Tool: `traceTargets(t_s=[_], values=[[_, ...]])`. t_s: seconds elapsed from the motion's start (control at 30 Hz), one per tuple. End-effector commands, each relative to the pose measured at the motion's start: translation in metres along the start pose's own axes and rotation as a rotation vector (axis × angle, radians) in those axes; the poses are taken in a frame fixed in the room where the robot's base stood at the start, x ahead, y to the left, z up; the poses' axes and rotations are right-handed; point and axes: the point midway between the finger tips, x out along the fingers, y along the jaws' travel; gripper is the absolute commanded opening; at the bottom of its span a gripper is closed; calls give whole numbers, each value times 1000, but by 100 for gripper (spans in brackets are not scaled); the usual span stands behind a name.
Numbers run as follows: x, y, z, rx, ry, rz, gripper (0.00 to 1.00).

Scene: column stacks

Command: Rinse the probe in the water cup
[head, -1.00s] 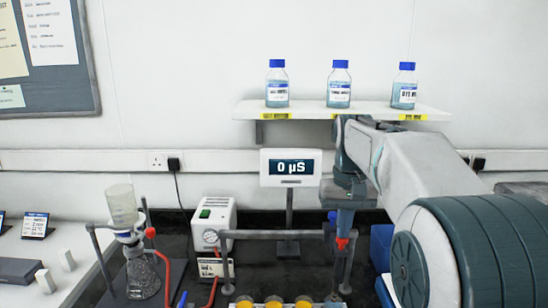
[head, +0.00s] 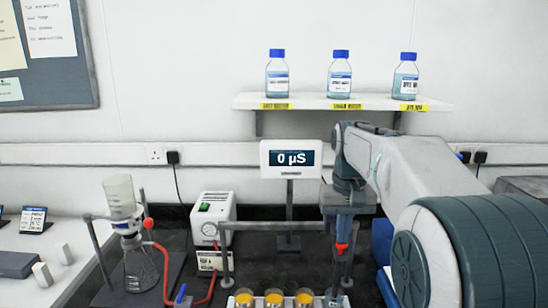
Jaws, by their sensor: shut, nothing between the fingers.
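My gripper (head: 342,247) points straight down at the right of the bench, in front of the grey stand frame. Its fingers look shut with a red tip at the lower end, and I see nothing held in it. A meter display (head: 290,158) on a post reads 0 µS. A rack (head: 256,305) with three yellow-topped containers (head: 273,298) shows at the bottom edge, partly cut off. A small pale thing (head: 334,298) stands at its right end, below my gripper. I cannot make out clearly which thing is the probe or the water cup.
A filter flask (head: 140,268) with red tubing and a white pump box (head: 212,222) stand at the left. A grey crossbar (head: 275,232) spans the stand frame. Three blue-capped bottles (head: 340,75) stand on a wall shelf (head: 300,101). Blue boxes (head: 382,240) are at the right.

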Motion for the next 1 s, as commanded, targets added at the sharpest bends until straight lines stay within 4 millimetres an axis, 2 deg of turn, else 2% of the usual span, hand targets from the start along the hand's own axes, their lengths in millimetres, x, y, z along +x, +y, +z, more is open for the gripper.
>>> traceTargets(t_s=[0.23,1.0], values=[[-6,0,0,0,1,0,0],[-68,0,0,0,1,0,0]])
